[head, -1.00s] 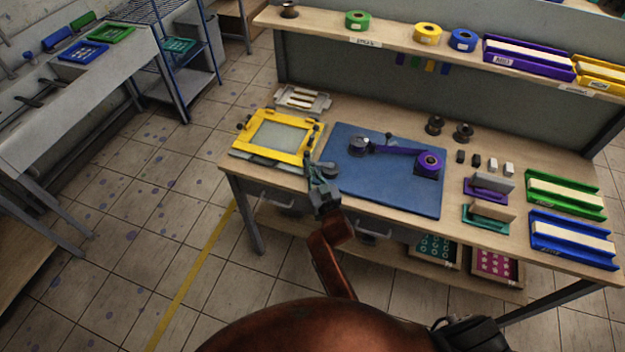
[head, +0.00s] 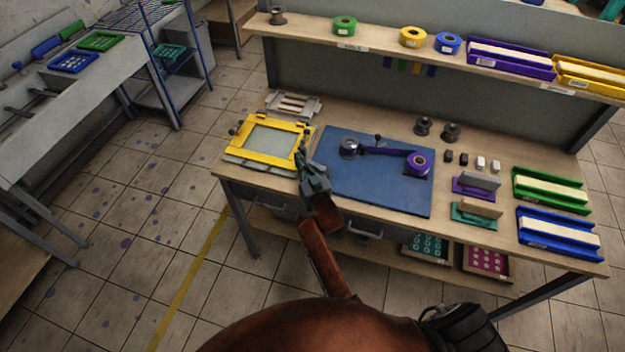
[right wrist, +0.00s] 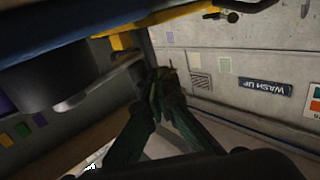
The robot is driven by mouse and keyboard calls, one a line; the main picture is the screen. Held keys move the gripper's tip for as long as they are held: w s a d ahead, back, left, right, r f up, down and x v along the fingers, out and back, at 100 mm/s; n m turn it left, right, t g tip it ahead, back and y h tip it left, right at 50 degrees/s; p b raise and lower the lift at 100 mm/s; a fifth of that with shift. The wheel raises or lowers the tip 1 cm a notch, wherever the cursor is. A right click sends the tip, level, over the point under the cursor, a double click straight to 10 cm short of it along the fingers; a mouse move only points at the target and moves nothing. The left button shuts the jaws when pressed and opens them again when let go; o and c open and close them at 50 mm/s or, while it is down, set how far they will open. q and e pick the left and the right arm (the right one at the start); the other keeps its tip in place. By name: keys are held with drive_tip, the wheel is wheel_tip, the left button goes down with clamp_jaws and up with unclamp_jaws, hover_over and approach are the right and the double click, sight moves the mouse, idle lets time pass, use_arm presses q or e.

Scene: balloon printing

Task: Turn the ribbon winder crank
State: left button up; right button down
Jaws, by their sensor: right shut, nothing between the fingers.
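The ribbon winder lies on a blue mat (head: 345,190) on the bench in the head view. It has a dark spool (head: 348,148) at its left, a purple ribbon strip (head: 385,151) and a purple ribbon roll (head: 417,163) at its right. A small dark knob (head: 378,139) shows behind the strip; I cannot tell whether it is the crank. My right gripper (head: 301,160) is shut and empty, between the yellow frame and the mat's left edge, apart from the spool. Its closed fingers (right wrist: 160,82) show in the right wrist view, beside a large dark cylinder (right wrist: 45,75). My left gripper is not in view.
A yellow printing frame (head: 236,148) stands close to the left of my right gripper. A shelf (head: 380,54) with ribbon rolls runs along the back.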

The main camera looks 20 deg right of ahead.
idle(0.3)
drive_tip(key=s, duration=1.2)
drive_tip(key=shift+d, duration=0.1)
